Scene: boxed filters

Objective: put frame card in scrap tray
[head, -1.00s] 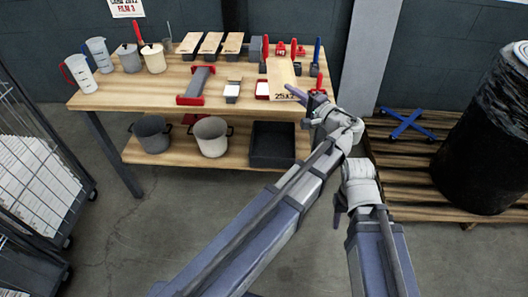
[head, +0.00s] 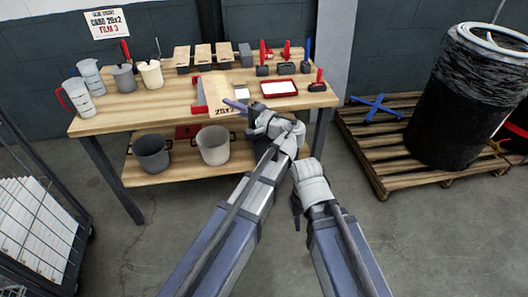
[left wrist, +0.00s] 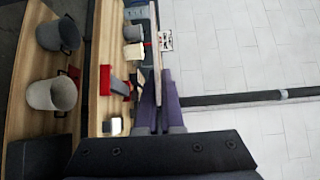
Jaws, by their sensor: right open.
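The frame card (head: 220,92) is a tan panel with dark print at its lower edge. My left gripper (head: 238,104) is shut on that lower edge and holds the card up over the table's front middle. In the left wrist view the card (left wrist: 157,55) shows nearly edge-on between the purple fingers (left wrist: 158,112). A red-rimmed tray (head: 279,89) with a white inside lies on the table right of the card. A black open crate (left wrist: 38,155) is on the lower shelf. I cannot tell which one is the scrap tray. My right gripper (head: 297,209) hangs empty before the table.
Jugs and pots (head: 123,76) stand at the table's left. Two pots (head: 213,145) sit on the lower shelf. A pallet (head: 380,150) with a black drum is at right.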

